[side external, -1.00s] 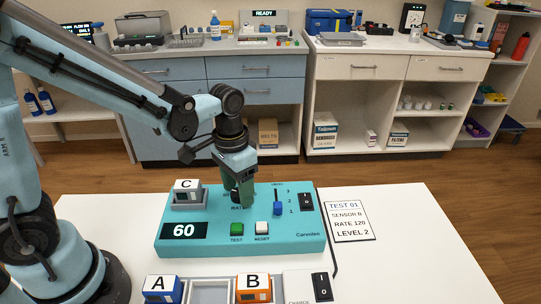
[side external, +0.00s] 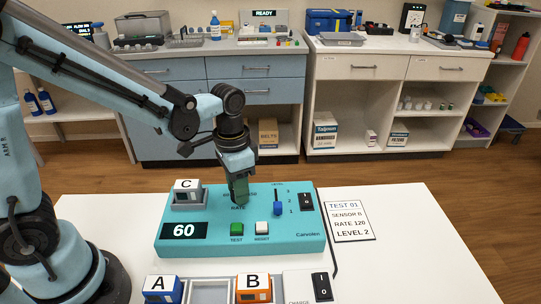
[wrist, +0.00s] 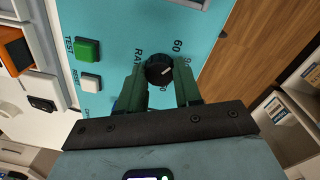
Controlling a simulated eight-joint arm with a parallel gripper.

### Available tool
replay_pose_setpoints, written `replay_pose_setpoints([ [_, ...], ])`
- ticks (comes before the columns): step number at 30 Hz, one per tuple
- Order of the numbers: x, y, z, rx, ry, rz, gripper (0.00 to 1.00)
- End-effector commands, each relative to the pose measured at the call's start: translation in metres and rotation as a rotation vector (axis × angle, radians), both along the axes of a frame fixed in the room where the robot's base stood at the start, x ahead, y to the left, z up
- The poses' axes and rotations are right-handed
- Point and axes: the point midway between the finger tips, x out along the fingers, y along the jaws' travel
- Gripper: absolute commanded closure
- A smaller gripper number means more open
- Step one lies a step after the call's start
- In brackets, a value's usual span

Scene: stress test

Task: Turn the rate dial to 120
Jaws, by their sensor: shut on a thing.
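The teal tester box (side external: 290,240) lies on the white table, and its display (side external: 184,230) reads 60. The rate dial (wrist: 160,70) is a round black knob with a white pointer mark, seen in the wrist view between my green fingers, with 60 and 90 printed beside it. Exactly which mark the pointer meets is hard to tell. My gripper (wrist: 161,88) points down over the box and is shut on the rate dial. In the side view my gripper (side external: 239,192) hides the knob. A card (side external: 350,221) at right reads TEST 01, SENSOR B, RATE 120, LEVEL 2.
Sensor C (side external: 187,195) sits on the box's left end. A green TEST button (side external: 237,229), a white RESET button (side external: 262,228), a blue level slider (side external: 278,208) and a black switch (side external: 306,200) surround the dial. Sensors A (side external: 162,289) and B (side external: 254,288) stand in front.

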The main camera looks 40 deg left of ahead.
Motion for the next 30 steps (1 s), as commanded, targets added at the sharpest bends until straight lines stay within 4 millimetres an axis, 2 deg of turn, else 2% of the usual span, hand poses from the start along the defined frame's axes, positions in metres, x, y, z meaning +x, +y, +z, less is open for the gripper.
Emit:
replay_pose_setpoints([
  [30,0.0007,-0.0011,0.0005,0.0,0.003,-0.959,0.97],
])
